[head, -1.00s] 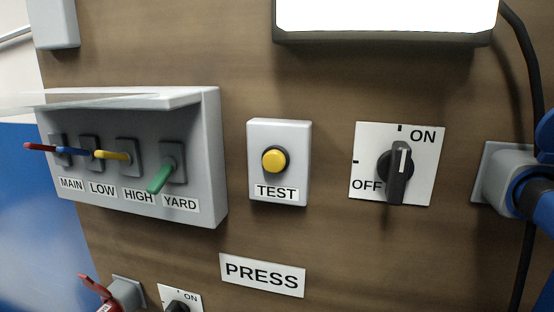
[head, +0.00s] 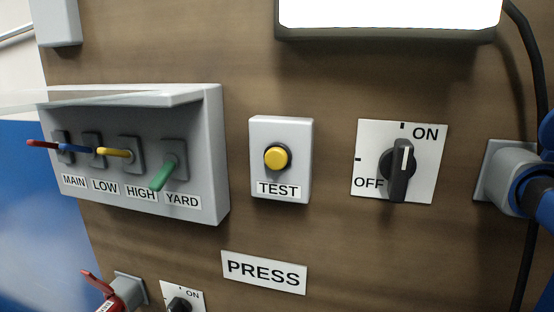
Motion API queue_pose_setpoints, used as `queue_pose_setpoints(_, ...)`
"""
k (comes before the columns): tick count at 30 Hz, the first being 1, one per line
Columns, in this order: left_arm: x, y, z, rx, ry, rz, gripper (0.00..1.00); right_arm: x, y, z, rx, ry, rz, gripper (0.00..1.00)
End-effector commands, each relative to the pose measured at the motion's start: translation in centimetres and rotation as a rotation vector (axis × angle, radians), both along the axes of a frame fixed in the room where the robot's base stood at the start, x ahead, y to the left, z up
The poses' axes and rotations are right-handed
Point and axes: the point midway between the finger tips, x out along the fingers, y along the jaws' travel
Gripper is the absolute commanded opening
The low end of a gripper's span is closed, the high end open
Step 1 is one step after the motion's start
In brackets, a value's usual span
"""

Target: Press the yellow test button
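The yellow test button (head: 277,158) sits in a dark ring on a pale grey box (head: 299,129) labelled TEST, fixed to the brown wall panel in the middle of the head view. It stands out from the box face, with nothing touching or covering it. Neither of my grippers shows in the head view.
Left of the button is a grey switch box (head: 214,140) with coloured levers and a raised clear cover. Right are an ON/OFF rotary switch (head: 401,165) and a grey-blue plug and socket (head: 510,176). A PRESS label (head: 264,272) is below; a bright lit panel (head: 390,12) above.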

Motion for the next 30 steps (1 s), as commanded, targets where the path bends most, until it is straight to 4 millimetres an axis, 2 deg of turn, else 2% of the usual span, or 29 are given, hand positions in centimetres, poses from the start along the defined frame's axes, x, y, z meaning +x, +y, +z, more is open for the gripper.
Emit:
queue_pose_setpoints(1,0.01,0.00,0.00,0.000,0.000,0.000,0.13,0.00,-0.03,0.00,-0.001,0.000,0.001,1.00)
queue_pose_setpoints(5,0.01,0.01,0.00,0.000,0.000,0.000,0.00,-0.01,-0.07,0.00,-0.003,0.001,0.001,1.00)
queue_pose_setpoints(30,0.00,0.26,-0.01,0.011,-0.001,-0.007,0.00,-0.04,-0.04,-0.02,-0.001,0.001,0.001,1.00)
